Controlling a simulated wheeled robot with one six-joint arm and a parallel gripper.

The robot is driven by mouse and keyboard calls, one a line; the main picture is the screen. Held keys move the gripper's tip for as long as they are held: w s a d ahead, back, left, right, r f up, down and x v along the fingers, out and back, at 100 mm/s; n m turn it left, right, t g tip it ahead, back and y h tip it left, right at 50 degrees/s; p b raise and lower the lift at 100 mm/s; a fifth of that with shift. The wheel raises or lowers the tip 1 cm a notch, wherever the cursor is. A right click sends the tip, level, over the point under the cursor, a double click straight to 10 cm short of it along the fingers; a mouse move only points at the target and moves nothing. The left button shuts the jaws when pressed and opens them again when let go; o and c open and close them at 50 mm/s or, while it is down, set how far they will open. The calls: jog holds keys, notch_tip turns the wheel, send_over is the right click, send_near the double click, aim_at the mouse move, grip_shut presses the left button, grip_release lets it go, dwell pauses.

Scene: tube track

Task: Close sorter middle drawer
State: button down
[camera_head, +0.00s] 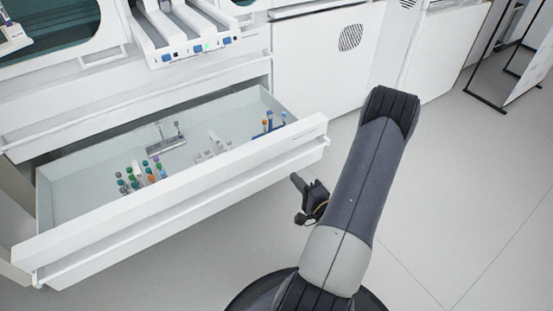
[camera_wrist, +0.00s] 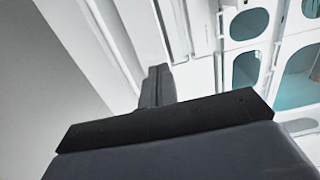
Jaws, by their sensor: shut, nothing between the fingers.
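The sorter's middle drawer (camera_head: 180,190) is pulled well out in the head view. Its white front panel with a long handle ledge faces me, and groups of capped tubes (camera_head: 140,176) stand inside. My gripper (camera_head: 297,180) is just right of the drawer's right front end, low beside it; a gap or contact there cannot be made out. In the wrist view my gripper (camera_wrist: 158,78) shows as shut dark fingers, with nothing between them, pointing at white panels.
The sorter's upper part with a tube track unit (camera_head: 185,40) rises behind the drawer. White cabinets (camera_head: 330,60) stand to the right of it. The grey floor (camera_head: 450,190) on the right is clear up to a dark-framed stand (camera_head: 490,100).

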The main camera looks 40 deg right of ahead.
jog(key=b, duration=0.3)
send_near(267, 148)
jog(key=w, duration=0.5)
jog(key=shift+w, duration=0.15)
jog(key=shift+w+d+r, duration=0.1)
jog(key=shift+w, duration=0.65)
